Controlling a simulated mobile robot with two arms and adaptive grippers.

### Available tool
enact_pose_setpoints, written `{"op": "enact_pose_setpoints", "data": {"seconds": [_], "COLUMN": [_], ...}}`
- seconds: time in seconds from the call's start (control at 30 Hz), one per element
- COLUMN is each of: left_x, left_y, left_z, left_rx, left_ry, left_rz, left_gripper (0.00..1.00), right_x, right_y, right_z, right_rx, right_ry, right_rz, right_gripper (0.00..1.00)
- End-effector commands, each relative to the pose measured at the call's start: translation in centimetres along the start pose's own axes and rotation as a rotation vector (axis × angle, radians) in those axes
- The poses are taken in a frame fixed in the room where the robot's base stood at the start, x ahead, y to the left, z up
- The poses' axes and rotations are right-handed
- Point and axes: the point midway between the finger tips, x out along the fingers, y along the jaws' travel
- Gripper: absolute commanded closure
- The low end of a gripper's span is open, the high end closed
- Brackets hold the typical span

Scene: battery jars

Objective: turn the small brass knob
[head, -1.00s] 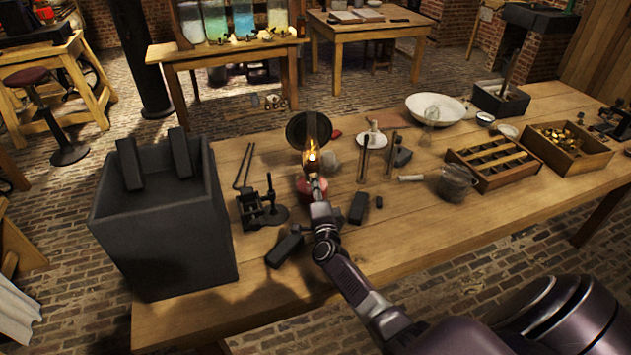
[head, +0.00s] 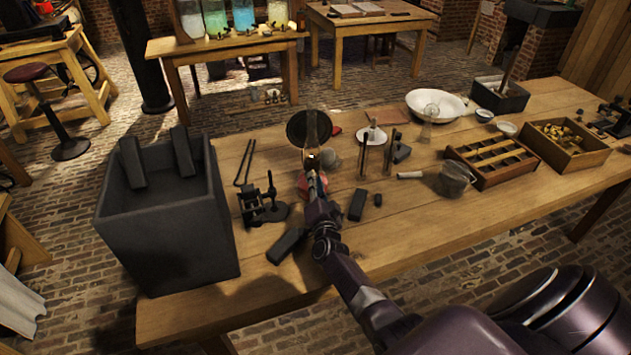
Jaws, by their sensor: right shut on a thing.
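An oil lamp with a glass chimney (head: 311,128), a round dark reflector (head: 296,130) and a red base (head: 303,185) stands on the wooden table. No flame shows in it. My right gripper (head: 312,168) is at the lamp, between the chimney and the base, on the near side. It is shut on the small brass knob there, which the gripper hides. My left gripper is not in view.
A big dark square tank (head: 165,235) stands at the table's left. A small black clamp stand (head: 262,205) and dark blocks (head: 287,246) lie near the lamp. A divided wooden tray (head: 485,178) and a white basin (head: 437,104) are further right.

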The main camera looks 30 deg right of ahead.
Motion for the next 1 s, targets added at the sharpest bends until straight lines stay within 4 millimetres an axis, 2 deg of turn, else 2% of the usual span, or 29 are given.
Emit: {"op": "enact_pose_setpoints", "data": {"seconds": [0.3, 0.33, 0.5, 0.8, 1.0], "left_x": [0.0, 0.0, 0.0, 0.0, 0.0], "left_y": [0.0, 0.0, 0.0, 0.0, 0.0], "left_z": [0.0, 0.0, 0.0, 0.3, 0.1], "left_rx": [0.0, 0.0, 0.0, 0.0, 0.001], "left_ry": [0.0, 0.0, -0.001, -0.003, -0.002], "left_rz": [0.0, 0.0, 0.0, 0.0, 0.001], "left_gripper": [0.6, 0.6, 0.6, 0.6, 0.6], "right_x": [-0.1, -0.1, -0.1, -0.2, -2.2], "right_y": [0.2, 0.2, 0.1, 0.1, 0.1], "right_z": [0.3, 0.3, 0.2, 0.1, 0.2], "right_rx": [0.0, 0.0, 0.0, 0.001, 0.002], "right_ry": [-0.006, -0.006, -0.004, -0.002, -0.003], "right_rz": [0.003, 0.003, 0.002, 0.001, 0.002], "right_gripper": [1.0, 0.83, 0.67, 0.67, 0.67]}}
